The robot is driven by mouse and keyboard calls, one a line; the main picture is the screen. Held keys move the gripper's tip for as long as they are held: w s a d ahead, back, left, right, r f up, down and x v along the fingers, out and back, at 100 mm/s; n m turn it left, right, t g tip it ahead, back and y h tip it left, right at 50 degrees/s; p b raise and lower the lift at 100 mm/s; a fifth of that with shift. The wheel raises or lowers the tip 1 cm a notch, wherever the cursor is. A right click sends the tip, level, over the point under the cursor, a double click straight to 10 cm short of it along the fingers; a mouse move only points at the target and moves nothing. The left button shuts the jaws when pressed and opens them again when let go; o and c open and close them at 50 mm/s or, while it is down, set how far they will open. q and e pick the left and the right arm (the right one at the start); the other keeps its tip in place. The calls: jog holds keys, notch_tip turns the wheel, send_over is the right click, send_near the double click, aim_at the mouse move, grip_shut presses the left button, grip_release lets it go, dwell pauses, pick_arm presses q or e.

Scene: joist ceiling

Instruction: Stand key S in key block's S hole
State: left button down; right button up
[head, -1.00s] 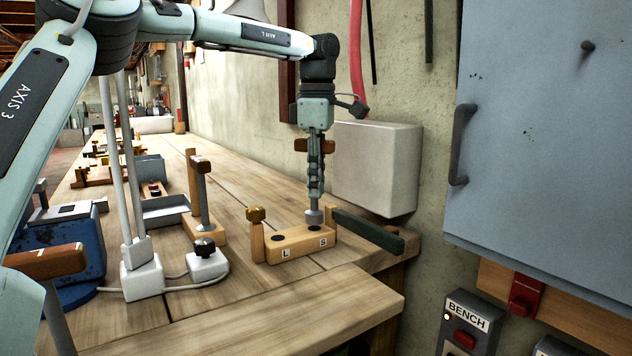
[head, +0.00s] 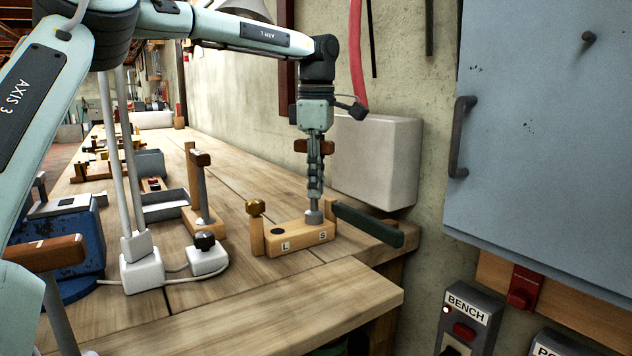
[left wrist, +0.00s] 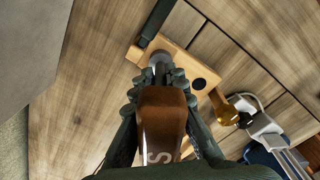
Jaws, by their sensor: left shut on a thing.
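Key S has a brown wooden crossbar handle marked S (left wrist: 160,125) and a metal shank with a wider grey collar (head: 314,217). My left gripper (head: 315,185) points down and is shut on the key's shank, with the crossbar between its fingers. The key is upright over the S end of the wooden key block (head: 268,250). The collar covers the S hole and appears at the block's top; how deep the tip sits cannot be told. The L hole (left wrist: 199,84) is empty. My right gripper is not in view.
A dark green bar (head: 368,226) lies right beside the block, and a brass-knobbed post (head: 255,222) stands at its left end. A white box (head: 375,160) on the wall is close behind my gripper. A white switch unit (head: 207,258) with cable is to the left.

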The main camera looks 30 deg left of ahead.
pick_arm(q)
jog(key=shift+f, duration=0.25)
jog(key=shift+f, duration=0.1)
jog(key=shift+w+f+b, duration=0.1)
jog(key=shift+f+b, duration=0.2)
jog(key=shift+f, duration=0.2)
jog(key=shift+f, duration=0.1)
jog(key=c, duration=1.5)
grip_release()
jog(key=shift+o, duration=0.2)
